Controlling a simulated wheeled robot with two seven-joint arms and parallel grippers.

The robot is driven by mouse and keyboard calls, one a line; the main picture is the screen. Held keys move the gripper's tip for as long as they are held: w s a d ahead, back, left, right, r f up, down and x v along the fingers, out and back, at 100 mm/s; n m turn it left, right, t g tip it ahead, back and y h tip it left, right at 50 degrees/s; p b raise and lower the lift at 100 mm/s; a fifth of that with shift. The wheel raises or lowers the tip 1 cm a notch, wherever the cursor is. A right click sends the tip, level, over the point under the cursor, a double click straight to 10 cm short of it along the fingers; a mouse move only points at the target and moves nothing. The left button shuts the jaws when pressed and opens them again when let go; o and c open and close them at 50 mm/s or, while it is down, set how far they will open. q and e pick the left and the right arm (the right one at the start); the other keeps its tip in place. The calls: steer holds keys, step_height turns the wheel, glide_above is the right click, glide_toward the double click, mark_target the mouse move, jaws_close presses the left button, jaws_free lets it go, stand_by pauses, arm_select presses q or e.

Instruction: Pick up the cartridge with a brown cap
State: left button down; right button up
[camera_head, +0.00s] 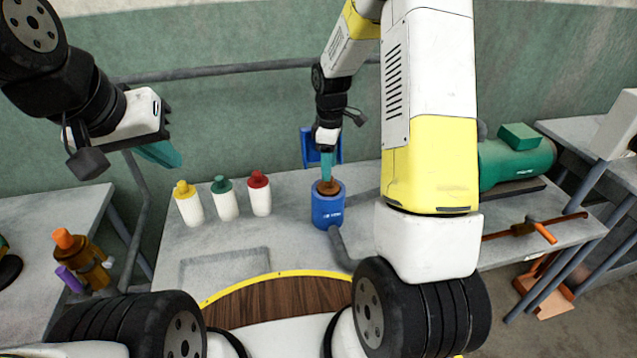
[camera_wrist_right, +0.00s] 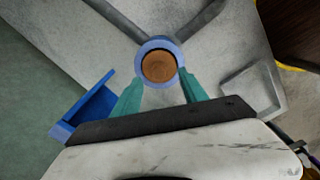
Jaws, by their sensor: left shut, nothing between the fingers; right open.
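The brown cap (camera_head: 327,187) shows at the top of a blue round holder (camera_head: 328,208) on the grey table. In the right wrist view the brown cap (camera_wrist_right: 159,66) sits inside the holder's blue rim (camera_wrist_right: 159,43); any cartridge body below is hidden. My right gripper (camera_head: 327,172) points down just above the cap. In its wrist view my right gripper (camera_wrist_right: 160,82) is open, with its teal fingers apart at the near side of the rim. Whether they touch the holder or cap I cannot tell. My left gripper (camera_head: 162,153) is shut and empty, raised at the left.
Yellow-capped (camera_head: 188,205), green-capped (camera_head: 225,200) and red-capped (camera_head: 259,195) white bottles stand left of the holder. A blue upright piece (camera_head: 306,148) is behind it. A grey pipe (camera_head: 341,248) runs from the holder. A green machine (camera_head: 515,163) stands at right.

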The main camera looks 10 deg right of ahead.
mark_target(331, 188)
step_height(331, 188, down, 5)
steer(key=shift+w+f, duration=0.1)
jaws_close()
stand_by(0.3)
stand_by(1.2)
